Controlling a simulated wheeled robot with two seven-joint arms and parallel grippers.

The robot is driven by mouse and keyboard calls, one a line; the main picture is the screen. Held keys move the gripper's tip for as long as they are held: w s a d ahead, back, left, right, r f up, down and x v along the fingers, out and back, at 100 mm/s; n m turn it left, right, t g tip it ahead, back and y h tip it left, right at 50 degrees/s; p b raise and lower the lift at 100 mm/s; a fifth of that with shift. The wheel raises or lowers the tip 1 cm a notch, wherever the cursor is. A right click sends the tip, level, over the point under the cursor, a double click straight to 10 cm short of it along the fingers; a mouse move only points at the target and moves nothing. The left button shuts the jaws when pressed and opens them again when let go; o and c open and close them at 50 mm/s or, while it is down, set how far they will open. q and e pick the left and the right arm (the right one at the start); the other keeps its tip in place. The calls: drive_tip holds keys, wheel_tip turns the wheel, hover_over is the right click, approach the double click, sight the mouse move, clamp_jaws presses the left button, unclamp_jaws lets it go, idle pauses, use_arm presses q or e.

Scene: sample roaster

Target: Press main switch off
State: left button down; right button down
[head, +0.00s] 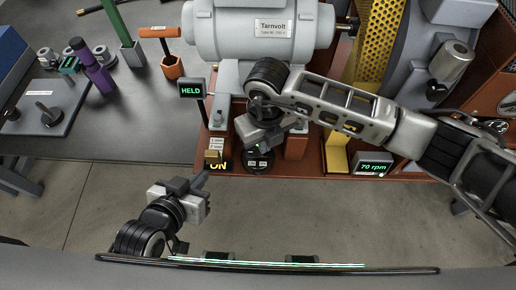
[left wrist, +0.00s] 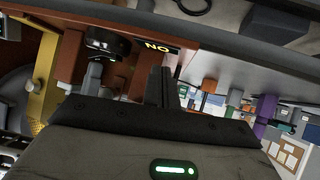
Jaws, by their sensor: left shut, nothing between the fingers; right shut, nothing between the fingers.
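A yellow "ON" label (head: 218,167) sits on the front edge of the rust-red machine base, below a small brass-coloured block (head: 213,157). The label also shows, turned over, in the left wrist view (left wrist: 160,47). I cannot make out clearly which part is the main switch itself. My left gripper (head: 204,179) is shut and empty, just in front of and below the label; its fingers (left wrist: 164,72) point towards the base edge. My right gripper (head: 254,149) is shut and empty over the base, close above a round black knob (head: 258,164) that it partly hides.
A "HELD" display (head: 191,89) stands on a post behind the label. A "70 rpm" display (head: 373,168) is on the right. The grey motor (head: 262,30) stands behind. A grey bench (head: 130,130) with tools lies left. The floor in front is clear.

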drive_tip(key=shift+f+b, duration=0.45)
drive_tip(key=shift+f, duration=0.1)
drive_tip(key=shift+r, duration=0.1)
drive_tip(key=shift+r+p, duration=2.55)
drive_tip(key=shift+r, duration=0.9)
